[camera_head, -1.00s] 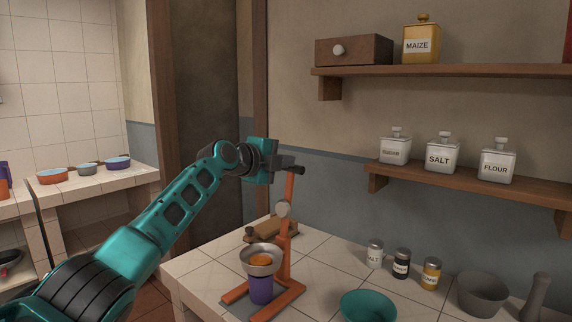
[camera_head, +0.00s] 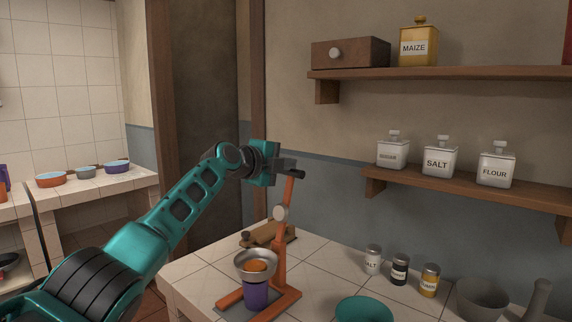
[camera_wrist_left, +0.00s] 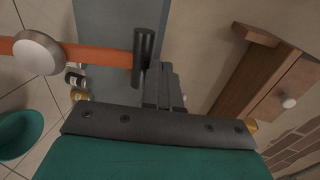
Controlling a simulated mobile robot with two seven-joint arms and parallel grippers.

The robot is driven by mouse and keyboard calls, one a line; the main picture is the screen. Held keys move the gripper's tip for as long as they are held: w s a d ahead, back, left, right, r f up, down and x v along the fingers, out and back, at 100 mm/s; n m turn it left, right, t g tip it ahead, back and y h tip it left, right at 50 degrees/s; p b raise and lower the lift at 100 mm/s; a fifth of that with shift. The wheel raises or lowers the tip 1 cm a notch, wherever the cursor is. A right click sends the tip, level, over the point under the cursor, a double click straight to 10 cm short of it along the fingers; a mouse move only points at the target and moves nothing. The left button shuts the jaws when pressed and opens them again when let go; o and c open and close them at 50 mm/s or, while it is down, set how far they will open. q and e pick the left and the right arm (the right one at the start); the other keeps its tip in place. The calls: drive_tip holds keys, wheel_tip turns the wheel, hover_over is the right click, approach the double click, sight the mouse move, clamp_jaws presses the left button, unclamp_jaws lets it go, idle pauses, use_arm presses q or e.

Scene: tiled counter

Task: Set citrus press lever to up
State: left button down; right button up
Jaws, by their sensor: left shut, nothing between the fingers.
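The citrus press (camera_head: 281,248) has an orange frame and stands on the tiled counter. Its lever (camera_head: 287,192) points up from a round pale knob, leaning slightly right, and ends in a black crosswise handle (camera_head: 296,174). A metal bowl (camera_head: 246,261) with an orange piece in it sits over a purple cup (camera_head: 256,295) at the press. My left gripper (camera_head: 280,173) is at the lever's top. In the left wrist view the shut, empty fingers (camera_wrist_left: 164,88) lie right beside the black handle (camera_wrist_left: 143,55); I cannot tell whether they touch. My right gripper is out of view.
A teal bowl (camera_head: 364,310) and several small jars (camera_head: 399,270) stand right of the press. The shelf (camera_head: 470,187) with canisters is to the right on the wall. Air above the counter's right side is clear.

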use_arm(q)
drive_tip(key=b+v, duration=0.2)
drive_tip(key=v, duration=1.1)
drive_tip(key=s+d+f+n+g+y, duration=0.1)
drive_tip(key=s+f+n, duration=0.3)
drive_tip(key=f, duration=0.6)
drive_tip(key=s+f+n+g+y, duration=0.1)
drive_tip(key=s+f+n+g, duration=0.1)
drive_tip(key=s+f, duration=0.6)
drive_tip(key=s+d+f+n+g+y, duration=0.1)
drive_tip(key=s+f+n, duration=0.25)
drive_tip(key=f, duration=0.85)
drive_tip(key=s+a+f+n+g+y, duration=0.25)
drive_tip(key=s+f+n, duration=0.2)
drive_tip(key=s, duration=0.45)
drive_tip(key=s+a+f+n+g+y, duration=0.1)
drive_tip(key=s+a+f+n+y, duration=0.25)
drive_tip(key=s, duration=0.65)
drive_tip(key=s+a+f+n+g, duration=0.2)
drive_tip(key=s+a+f+n, duration=0.3)
drive_tip(key=s, duration=0.4)
drive_tip(key=w+d+f+t+h, duration=0.1)
drive_tip(key=w+d+f+t, duration=0.3)
drive_tip(key=w+f+t, duration=0.3)
drive_tip(key=shift+w+f+t+h, duration=0.3)
drive_tip(key=shift+f+t+h, duration=0.05)
drive_tip(key=shift+h, duration=0.05)
